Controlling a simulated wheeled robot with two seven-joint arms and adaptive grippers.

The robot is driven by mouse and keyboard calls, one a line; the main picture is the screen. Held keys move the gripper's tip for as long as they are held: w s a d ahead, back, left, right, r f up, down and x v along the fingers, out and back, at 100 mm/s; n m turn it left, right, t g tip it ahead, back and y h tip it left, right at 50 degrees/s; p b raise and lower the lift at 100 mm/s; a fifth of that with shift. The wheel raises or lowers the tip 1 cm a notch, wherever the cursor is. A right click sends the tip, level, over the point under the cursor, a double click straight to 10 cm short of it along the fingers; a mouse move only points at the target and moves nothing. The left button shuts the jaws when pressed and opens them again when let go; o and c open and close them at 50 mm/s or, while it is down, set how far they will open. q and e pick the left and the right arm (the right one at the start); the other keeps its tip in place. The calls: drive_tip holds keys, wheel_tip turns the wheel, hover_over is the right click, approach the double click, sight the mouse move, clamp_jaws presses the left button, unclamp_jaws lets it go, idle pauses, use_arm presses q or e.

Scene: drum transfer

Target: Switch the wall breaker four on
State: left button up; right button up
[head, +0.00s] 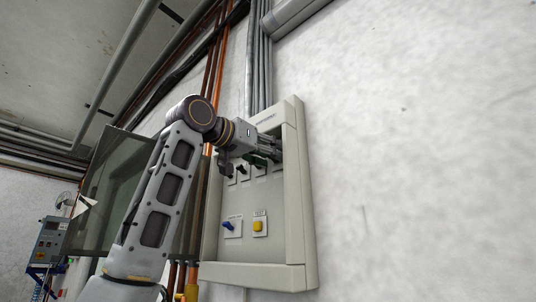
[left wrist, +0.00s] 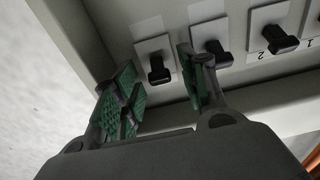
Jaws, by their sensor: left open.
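The beige wall breaker panel (head: 255,272) is in the middle of the head view. My left gripper (head: 273,152) reaches into its upper right part and hides some of the switches there. In the left wrist view the black-levered breakers stand in a row, with labels 2 and 1 readable at the right. By that order, breaker four (left wrist: 158,70) is the leftmost one. My left gripper (left wrist: 157,62) is open, with its green-padded fingers on either side of that lever in the picture; I cannot tell whether they touch it. The right finger partly overlaps the neighbouring breaker (left wrist: 214,52). My right gripper is not in view.
A raised frame (head: 300,200) edges the panel close to the gripper's right. Lower on the panel are a blue switch (head: 227,226) and a yellow button (head: 258,226). Grey conduits (head: 259,60) run up from the panel. The wall to the right is bare.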

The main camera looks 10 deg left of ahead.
use_arm(q)
drive_tip(key=v, duration=1.2)
idle(0.8)
